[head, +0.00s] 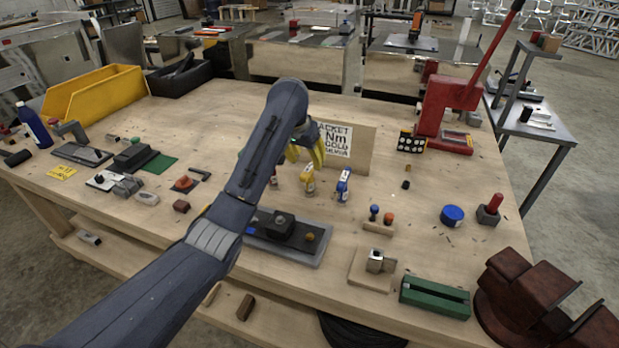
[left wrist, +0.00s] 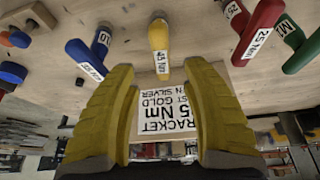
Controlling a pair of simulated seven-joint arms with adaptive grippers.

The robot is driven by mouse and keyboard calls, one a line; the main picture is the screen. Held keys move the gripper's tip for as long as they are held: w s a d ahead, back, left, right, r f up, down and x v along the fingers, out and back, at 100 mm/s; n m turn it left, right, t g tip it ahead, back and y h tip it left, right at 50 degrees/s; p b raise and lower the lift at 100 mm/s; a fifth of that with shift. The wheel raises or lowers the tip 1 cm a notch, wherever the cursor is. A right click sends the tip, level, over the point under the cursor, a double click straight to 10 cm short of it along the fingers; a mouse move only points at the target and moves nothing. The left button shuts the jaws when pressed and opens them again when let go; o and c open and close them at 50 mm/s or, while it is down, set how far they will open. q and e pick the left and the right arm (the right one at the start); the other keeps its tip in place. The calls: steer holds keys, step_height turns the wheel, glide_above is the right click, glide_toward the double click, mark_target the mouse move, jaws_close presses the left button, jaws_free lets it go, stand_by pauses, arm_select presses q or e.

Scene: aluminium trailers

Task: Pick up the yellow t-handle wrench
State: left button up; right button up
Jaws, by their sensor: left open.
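The yellow t-handle wrench (head: 308,179) stands upright on the workbench in the head view, near the middle. In the left wrist view the yellow t-handle wrench (left wrist: 159,44) shows at top centre, with a white label on its handle, ahead of the gap between my fingers. My left gripper (head: 306,154) is just above and behind it in the head view. Its yellow fingers (left wrist: 160,78) are spread apart with nothing between them. The wrench appears apart from both fingers. My arm hides part of the bench. My right gripper is not in view.
A blue t-handle (head: 344,185) stands close to the right. The left wrist view also shows a blue handle (left wrist: 86,58), a red one (left wrist: 262,30) and a green one (left wrist: 301,50) nearby. A lettered sign board (head: 354,148) stands behind. A red press (head: 445,105) is farther right.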

mark_target(309, 168)
arm_select(q)
steer(key=shift+x, duration=2.8)
steer(key=shift+w+a+f, duration=0.1)
steer(key=shift+f, duration=0.1)
steer(key=shift+c, duration=0.2)
jaws_close()
